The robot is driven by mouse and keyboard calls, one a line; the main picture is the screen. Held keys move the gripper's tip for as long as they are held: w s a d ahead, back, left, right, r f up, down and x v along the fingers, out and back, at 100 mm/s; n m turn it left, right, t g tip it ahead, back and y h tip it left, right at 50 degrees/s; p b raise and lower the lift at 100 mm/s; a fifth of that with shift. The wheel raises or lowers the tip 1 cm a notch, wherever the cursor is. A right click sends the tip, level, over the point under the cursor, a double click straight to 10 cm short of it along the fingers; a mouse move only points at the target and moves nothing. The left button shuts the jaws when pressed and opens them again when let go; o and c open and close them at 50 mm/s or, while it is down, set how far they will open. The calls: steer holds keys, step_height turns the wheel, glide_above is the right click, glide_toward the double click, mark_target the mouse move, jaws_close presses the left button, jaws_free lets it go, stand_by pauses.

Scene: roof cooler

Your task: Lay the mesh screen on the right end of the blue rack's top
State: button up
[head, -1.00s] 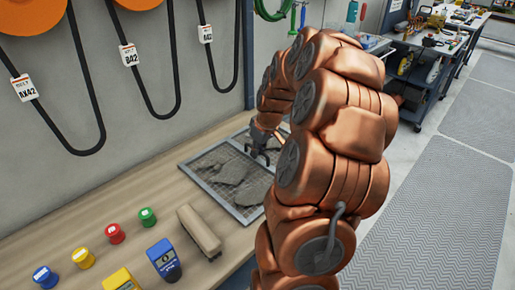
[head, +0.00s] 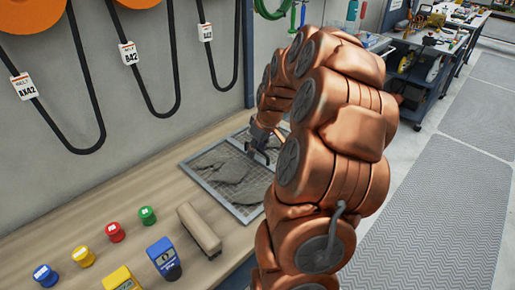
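The mesh screen (head: 203,181), a flat grey-framed grid with dark irregular patches across it, lies on the wooden bench in the head view. Its right part is hidden behind my arm. My gripper (head: 258,155) points down at the screen's far right part, very close to it or touching it. The fingers are small here, and I cannot tell whether they are closed on the screen. A dark blue-grey shelved rack (head: 428,98) stands at the back right; I cannot tell if it is the blue rack of the task.
A tan block (head: 199,230), a blue meter (head: 164,259), a yellow device (head: 121,280) and several coloured knobs stand on the bench (head: 60,222) nearer me. Black belts hang on the wall behind. The floor at right, with grey mats (head: 435,215), is clear.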

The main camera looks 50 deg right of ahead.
steer(key=b+v, duration=0.2)
steer(key=v, duration=1)
steer(key=a+f+n+g, duration=0.1)
steer(key=a, duration=1.4)
steer(key=s+a+f+g, duration=0.1)
steer(key=s+a, duration=0.2)
steer(key=a, duration=0.1)
steer(key=s+a+f, duration=0.1)
steer(key=s+a, duration=0.3)
steer(key=a, duration=0.1)
steer(key=s+a+f+g, duration=0.1)
steer(key=s+a+f, duration=0.1)
steer(key=s+a, duration=0.2)
steer(key=shift+a+g+y, duration=0.3)
steer(key=shift+a, duration=0.2)
steer(key=s+a+f, duration=0.1)
steer(key=s, duration=0.3)
steer(key=s+a+f+g, duration=0.1)
steer(key=s+a+f, duration=0.1)
steer(key=s, duration=0.3)
steer(key=shift+s+a+f+m+g, duration=0.3)
steer(key=shift+s+m, duration=0.05)
steer(key=shift+m, duration=0.05)
